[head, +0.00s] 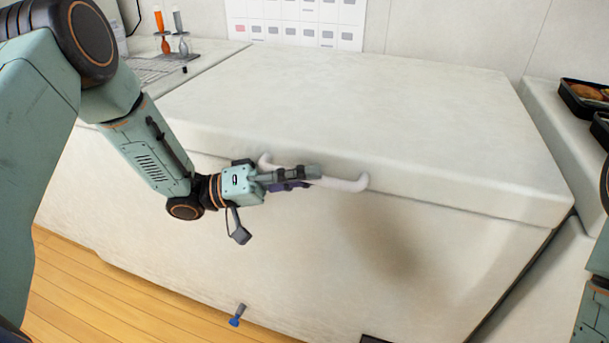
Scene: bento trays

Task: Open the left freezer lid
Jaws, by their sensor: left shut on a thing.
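The white chest freezer (230,250) fills the middle of the head view. Its lid (350,95) lies flat on top and looks closed, with a seam along the front. A white curved handle (352,184) sits on the front edge of the lid. My left gripper (312,176) reaches in from the left and is shut on the handle, its fingers covering the handle's middle. Both ends of the handle show. Only part of my right arm shows at the right edge; its gripper is out of view.
A counter (200,52) at the back left holds orange and grey utensils (162,32). Black bento trays (584,98) with food stand on a white surface at the right. A wall chart (296,22) hangs behind. A blue-tipped drain plug (236,318) juts from the lower front. Wooden floor (90,290) is clear.

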